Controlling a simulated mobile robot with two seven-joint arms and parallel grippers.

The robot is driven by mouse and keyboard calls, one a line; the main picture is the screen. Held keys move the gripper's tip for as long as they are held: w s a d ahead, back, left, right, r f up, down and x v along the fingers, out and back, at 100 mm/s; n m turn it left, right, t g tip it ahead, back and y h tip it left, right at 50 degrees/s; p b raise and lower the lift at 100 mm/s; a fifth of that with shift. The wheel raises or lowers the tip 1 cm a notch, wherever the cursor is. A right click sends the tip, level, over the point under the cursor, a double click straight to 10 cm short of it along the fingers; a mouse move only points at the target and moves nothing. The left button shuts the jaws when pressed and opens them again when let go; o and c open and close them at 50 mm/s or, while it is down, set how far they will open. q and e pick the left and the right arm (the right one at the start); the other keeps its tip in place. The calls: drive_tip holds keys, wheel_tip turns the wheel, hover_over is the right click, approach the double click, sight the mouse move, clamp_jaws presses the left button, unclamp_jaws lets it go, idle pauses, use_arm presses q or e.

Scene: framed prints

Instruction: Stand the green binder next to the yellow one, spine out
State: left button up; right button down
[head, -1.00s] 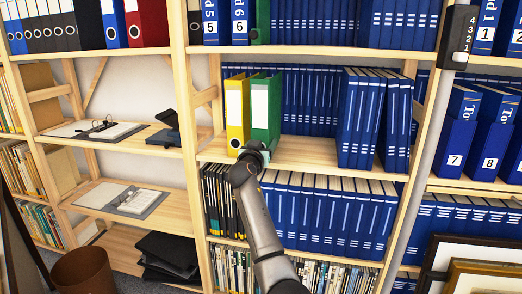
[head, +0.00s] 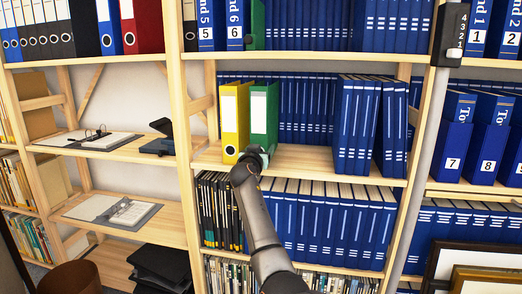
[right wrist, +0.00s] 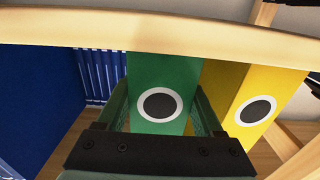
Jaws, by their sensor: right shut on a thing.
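The green binder (head: 264,112) stands upright on the middle shelf (head: 320,163), its spine with a white label facing out. The yellow binder (head: 235,118) stands just left of it, spine also out. Their spines look close together; I cannot tell whether they touch. My right gripper (head: 255,156) is at the foot of the green binder. In the right wrist view the green binder (right wrist: 158,70) sits between the fingers (right wrist: 163,112), which are shut on it near its ringed finger hole. The yellow binder (right wrist: 252,98) is beside it there. My left gripper is not in view.
Blue volumes (head: 355,125) stand to the right on the same shelf, with a bare stretch between. More blue volumes (head: 290,105) line the back. A wooden upright (head: 178,110) is left of the yellow binder. Framed prints (head: 475,255) lean at lower right.

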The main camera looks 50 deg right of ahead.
drive_tip(key=shift+r, duration=0.2)
drive_tip(key=shift+c, duration=1.4)
unclamp_jaws()
drive_tip(key=shift+o, duration=1.4)
drive_tip(key=shift+f, duration=0.25)
drive_tip(key=shift+s+a, duration=0.2)
drive_tip(key=shift+a, duration=0.2)
drive_tip(key=p+v, duration=0.3)
drive_tip(key=v, duration=0.8)
drive_tip(key=shift+s+a+r, duration=0.15)
drive_tip(key=shift+s+a, duration=0.05)
drive_tip(key=shift+a, duration=0.1)
